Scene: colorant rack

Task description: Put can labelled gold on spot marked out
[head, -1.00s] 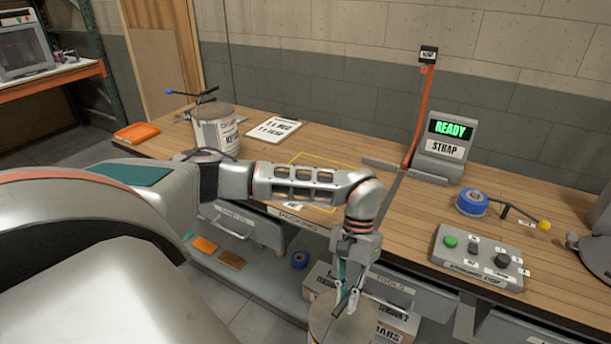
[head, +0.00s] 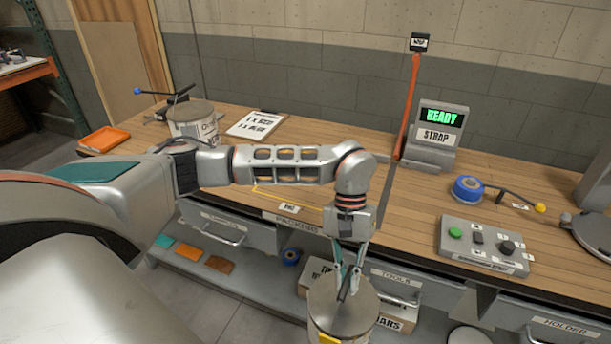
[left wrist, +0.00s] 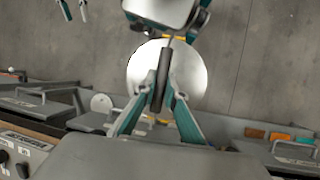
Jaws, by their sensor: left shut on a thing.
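My left gripper (head: 345,287) is shut on the dark handle on top of a grey metal can (head: 343,308), held in front of the bench's front edge. A bit of yellow label shows at the bottom of the picture; its words are out of view. The left wrist view shows the can's bright round lid (left wrist: 190,72) and the fingers (left wrist: 160,98) around the handle. A yellow outline (head: 265,194) marks a spot on the bench, with a small label at its front; my left arm hides part of it. Two teal fingertips, apparently my right gripper's (left wrist: 73,9), stand apart and empty.
Another can (head: 193,124) stands at the back left of the bench, near a clipboard (head: 256,124) and an orange tray (head: 104,139). Drawers line the front.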

